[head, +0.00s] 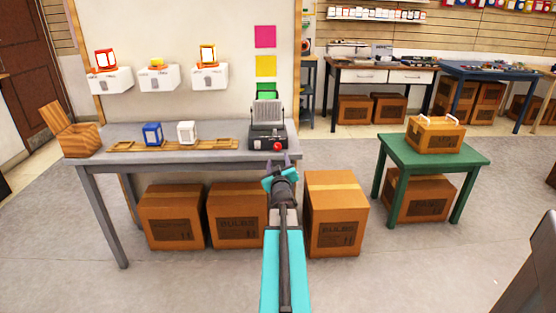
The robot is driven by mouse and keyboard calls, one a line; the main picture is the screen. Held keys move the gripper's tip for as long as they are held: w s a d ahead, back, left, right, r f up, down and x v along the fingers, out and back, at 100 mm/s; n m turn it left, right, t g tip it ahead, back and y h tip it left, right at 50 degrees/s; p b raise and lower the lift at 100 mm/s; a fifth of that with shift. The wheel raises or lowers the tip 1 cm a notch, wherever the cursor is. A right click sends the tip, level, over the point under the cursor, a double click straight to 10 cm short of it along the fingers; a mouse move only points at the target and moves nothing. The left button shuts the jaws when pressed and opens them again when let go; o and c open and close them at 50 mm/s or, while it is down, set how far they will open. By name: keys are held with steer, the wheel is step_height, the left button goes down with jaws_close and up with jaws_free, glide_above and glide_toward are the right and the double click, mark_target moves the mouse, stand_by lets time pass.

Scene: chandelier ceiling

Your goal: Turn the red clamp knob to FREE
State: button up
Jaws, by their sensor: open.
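The red clamp knob (278,146) is on the front face of a dark grey machine (262,131) with a ribbed metal plate standing up on it. The machine stands at the right end of the grey workbench (104,153). Any FREE marking is too small to read, so I cannot tell the knob's setting. My gripper (279,161) is open and empty, just below and in front of the knob at the bench's front edge. It looks close to the knob, but I cannot tell whether they touch.
A blue lantern (152,134) and a white lantern (187,133) stand on a wooden strip on the bench. Cardboard boxes (337,215) sit on the floor under and beside it. A green table (468,157) with a wooden crate (435,140) stands right, with open floor between.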

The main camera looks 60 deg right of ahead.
steer(key=shift+v, duration=1.1)
steer(key=shift+w, duration=0.1)
